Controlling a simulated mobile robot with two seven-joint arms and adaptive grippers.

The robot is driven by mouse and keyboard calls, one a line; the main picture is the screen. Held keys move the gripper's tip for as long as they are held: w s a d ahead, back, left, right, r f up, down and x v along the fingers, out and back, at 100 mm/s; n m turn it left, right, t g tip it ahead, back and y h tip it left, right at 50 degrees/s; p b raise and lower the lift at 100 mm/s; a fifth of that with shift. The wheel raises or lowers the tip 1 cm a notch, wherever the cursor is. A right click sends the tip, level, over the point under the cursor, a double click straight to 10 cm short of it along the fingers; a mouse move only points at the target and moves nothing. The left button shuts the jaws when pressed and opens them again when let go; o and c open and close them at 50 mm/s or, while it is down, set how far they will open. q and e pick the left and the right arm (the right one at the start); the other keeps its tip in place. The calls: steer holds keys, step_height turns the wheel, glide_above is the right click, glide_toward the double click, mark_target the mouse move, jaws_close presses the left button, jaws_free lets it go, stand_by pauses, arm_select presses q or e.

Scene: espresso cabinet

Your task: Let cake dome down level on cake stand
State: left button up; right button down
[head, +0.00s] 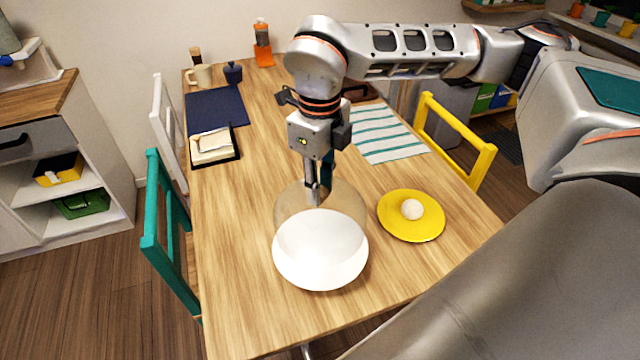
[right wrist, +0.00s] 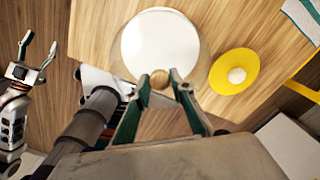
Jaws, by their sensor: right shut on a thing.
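The white cake stand (head: 320,262) stands near the front of the wooden table, and it also shows in the right wrist view (right wrist: 160,42). The see-through, brownish cake dome (head: 290,205) overlaps the stand's far edge in the head view. I cannot tell the gap between the dome's rim and the stand. My right gripper (head: 313,190) points down and is shut on the dome's knob (right wrist: 160,79), seen between its fingertips (right wrist: 160,84) in the right wrist view. My left gripper (right wrist: 39,48) shows at the left of that view, fingers apart and empty.
A yellow plate (head: 400,230) with a white ball (head: 411,209) lies close to the right of the stand. A striped cloth (head: 375,135), a dark blue mat (head: 215,110) and a dark-edged tray (head: 228,158) lie farther back. The table left of the stand is clear.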

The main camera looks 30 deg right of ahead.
mark_target(320, 210)
stand_by(0.3)
steer(key=shift+f, duration=0.1)
steer(key=shift+f+b, duration=1.35)
steer(key=shift+b, duration=0.05)
steer(key=shift+f+b, duration=0.8)
steer(key=shift+f, duration=0.45)
steer(key=shift+f+b, duration=0.5)
steer(key=shift+f, duration=0.3)
stand_by(1.8)
steer(key=c, duration=1.7)
jaws_free()
steer(key=o, duration=0.6)
